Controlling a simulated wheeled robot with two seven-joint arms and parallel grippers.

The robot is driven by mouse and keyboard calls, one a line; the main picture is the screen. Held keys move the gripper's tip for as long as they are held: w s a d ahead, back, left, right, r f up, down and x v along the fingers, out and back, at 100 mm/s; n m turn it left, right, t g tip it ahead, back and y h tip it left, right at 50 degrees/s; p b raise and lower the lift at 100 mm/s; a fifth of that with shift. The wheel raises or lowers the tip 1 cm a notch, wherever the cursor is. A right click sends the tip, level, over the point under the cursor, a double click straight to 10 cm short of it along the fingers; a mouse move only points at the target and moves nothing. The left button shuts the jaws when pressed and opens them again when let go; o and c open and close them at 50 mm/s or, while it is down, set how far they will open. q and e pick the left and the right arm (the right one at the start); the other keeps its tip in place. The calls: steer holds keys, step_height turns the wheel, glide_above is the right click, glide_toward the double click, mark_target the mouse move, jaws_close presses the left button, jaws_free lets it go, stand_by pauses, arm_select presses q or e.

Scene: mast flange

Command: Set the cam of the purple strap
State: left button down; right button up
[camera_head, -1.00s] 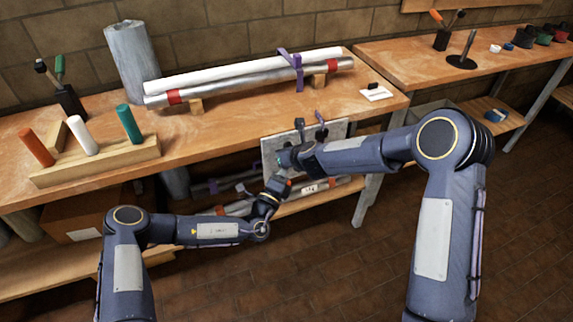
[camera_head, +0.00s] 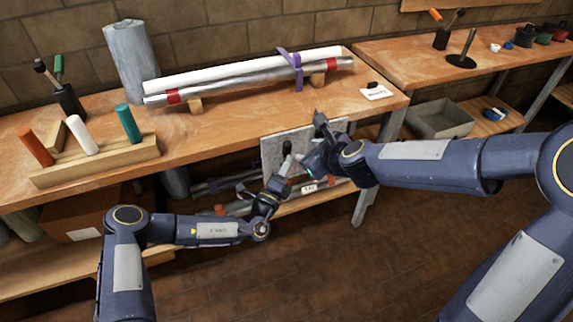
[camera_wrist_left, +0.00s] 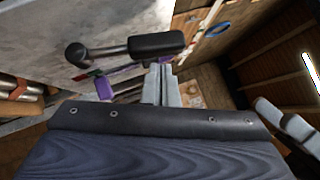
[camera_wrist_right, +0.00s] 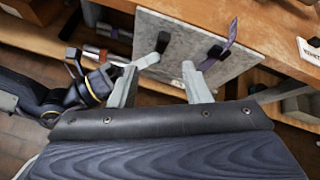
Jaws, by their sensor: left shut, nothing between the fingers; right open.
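A purple strap (camera_head: 292,68) wraps a white tube and a silver tube on the bench. Below the bench's front edge, a grey plate (camera_wrist_right: 187,45) carries a lever with a black handle (camera_wrist_right: 162,42) and a purple strap end (camera_wrist_right: 232,30) with a dark fitting. In the left wrist view, the black handle (camera_wrist_left: 156,45) lies above my left gripper (camera_wrist_left: 162,85), which is shut and empty, and a purple piece (camera_wrist_left: 105,88) shows beside it. My right gripper (camera_wrist_right: 162,88) is open and empty before the plate, with the lever beyond its fingers. In the head view it partly hides the plate.
A wooden block (camera_head: 95,162) with orange, white and green handles stands left on the bench. A white label card (camera_head: 376,92) lies near the bench's right end. A grey bin (camera_head: 440,118) sits at right. Tubes lie on the shelf below. My two grippers are close together.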

arm_select(q)
steer(key=p, duration=0.2)
steer(key=w+r+n+y+p, duration=0.1)
steer(key=p, duration=0.1)
steer(key=shift+a+r, duration=0.15)
steer(key=shift+r, duration=0.1)
steer(key=shift+w+a+r, duration=0.1)
steer(key=shift+w, duration=0.2)
steer(key=shift+g, duration=0.3)
steer(key=shift+f, duration=0.2)
arm_select(e)
steer(key=s+d+r+n+g, duration=0.1)
steer(key=s+d+r+n, duration=0.1)
steer(key=s+n, duration=0.6)
steer(key=s+d+r+n+g, duration=0.1)
steer(key=s+d+n+g, duration=0.1)
steer(key=s+d+n, duration=0.3)
steer(key=s+d+r+n+g, duration=0.1)
steer(key=s+d+n, duration=0.3)
steer(key=s+n, duration=0.8)
steer(key=s+r, duration=0.1)
steer(key=s, duration=0.4)
steer(key=shift+s+d+r+n+g+h, duration=0.15)
steer(key=shift+s+r+n+g+h, duration=0.15)
steer(key=shift+s+r+h, duration=0.1)
